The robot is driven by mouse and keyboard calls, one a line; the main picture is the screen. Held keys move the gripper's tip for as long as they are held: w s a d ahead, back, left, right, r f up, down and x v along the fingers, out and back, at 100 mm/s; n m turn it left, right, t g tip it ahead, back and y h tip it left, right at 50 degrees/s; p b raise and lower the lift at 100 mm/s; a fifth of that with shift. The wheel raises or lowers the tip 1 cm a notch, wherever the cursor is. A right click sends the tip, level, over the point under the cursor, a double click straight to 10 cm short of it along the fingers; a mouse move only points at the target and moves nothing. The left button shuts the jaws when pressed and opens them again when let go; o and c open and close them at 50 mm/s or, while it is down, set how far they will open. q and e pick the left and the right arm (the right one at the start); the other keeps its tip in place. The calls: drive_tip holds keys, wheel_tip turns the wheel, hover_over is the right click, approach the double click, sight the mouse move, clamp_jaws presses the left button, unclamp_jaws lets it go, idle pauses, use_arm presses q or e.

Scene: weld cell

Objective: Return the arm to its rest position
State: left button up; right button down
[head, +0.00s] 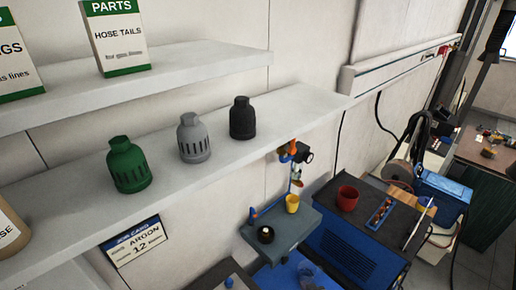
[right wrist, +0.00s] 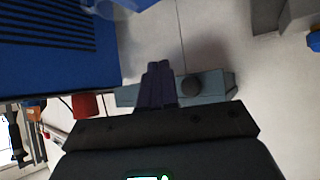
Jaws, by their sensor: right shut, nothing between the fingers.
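My right gripper (right wrist: 158,70) shows in the right wrist view, its two dark fingers together with nothing between them. The fingers overlap the view of a grey bracket shelf (right wrist: 215,80) with a dark round object on it; I cannot tell the distance between them. I cannot make out the right gripper clearly in the head view. My left gripper is in neither view.
A long white shelf (head: 80,205) holds a green cap (head: 128,165), a grey cap (head: 193,139) and a black cap (head: 242,119). A yellow cup (head: 292,203) stands on the grey bracket shelf. A red cup (head: 347,198) stands on the blue machine (head: 345,252).

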drive_tip(key=s+g+p, duration=0.2)
drive_tip(key=s+p, duration=0.3)
drive_tip(key=s, duration=1.3)
drive_tip(key=s+r+g+p, duration=0.1)
drive_tip(key=s+r, duration=0.4)
drive_tip(key=r, duration=0.3)
drive_tip(key=s+d+r+g+p, duration=0.1)
drive_tip(key=s+r+g, duration=0.1)
drive_tip(key=s+r, duration=0.3)
drive_tip(key=s+d+r+g+h+p, duration=0.1)
drive_tip(key=s+r, duration=0.4)
drive_tip(key=r, duration=0.7)
drive_tip(key=shift+s+g, duration=0.25)
drive_tip(key=shift+g, duration=0.05)
